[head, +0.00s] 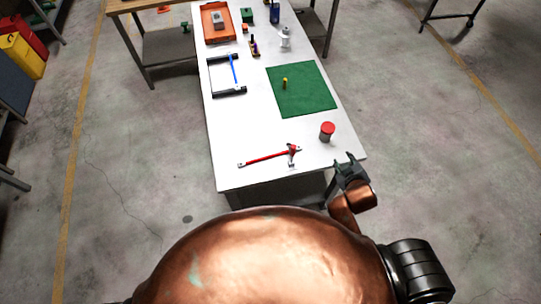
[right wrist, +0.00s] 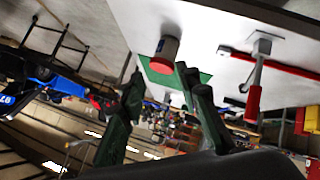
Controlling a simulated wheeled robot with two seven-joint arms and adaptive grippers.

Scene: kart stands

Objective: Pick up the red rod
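The red rod (head: 265,157) lies on the white table near its front edge, with pale ends. A small red-and-grey upright piece (head: 292,152) stands at its right end. In the right wrist view the red rod (right wrist: 292,67) runs to the right edge, partly behind a grey-stemmed piece with a red grip (right wrist: 253,104). My right gripper (head: 345,160) is at the table's front right corner, right of the rod and apart from it. Its two fingers also show spread and empty in the right wrist view (right wrist: 164,88). My left gripper is not in view.
A red-topped grey can (head: 327,132) stands between the rod and a green mat (head: 310,95); it also shows in the right wrist view (right wrist: 166,50). A black-and-blue frame (head: 227,76) and an orange tray (head: 205,30) lie farther back. The table around the rod's left end is clear.

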